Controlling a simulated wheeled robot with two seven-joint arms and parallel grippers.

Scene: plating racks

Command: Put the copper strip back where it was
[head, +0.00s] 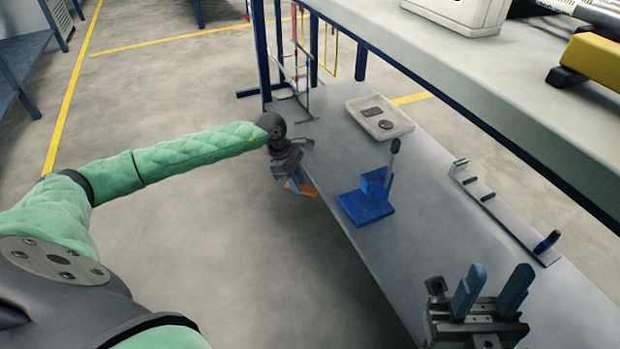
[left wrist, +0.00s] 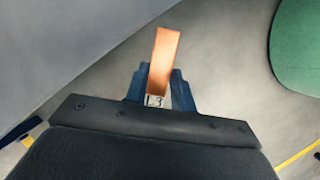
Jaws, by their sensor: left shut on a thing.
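The copper strip (left wrist: 165,55) is gripped between the blue fingers of my left gripper (left wrist: 158,84) in the left wrist view, with a small pale tag marked 3 at its near end. In the head view my left gripper (head: 293,180) hangs just off the left edge of the grey bench, and the orange strip (head: 304,189) shows partly below it. My right gripper (head: 494,284) is over the bench at the lower right, its two blue fingers apart with nothing between them.
On the grey bench (head: 420,255) stand a blue fixture (head: 366,206) with an upright dark-tipped handle, a pale tray (head: 362,104) with dark pieces, and a long flat rail (head: 500,213) with several pegs. A raised shelf (head: 500,75) overhangs the right side. Floor left of the bench is clear.

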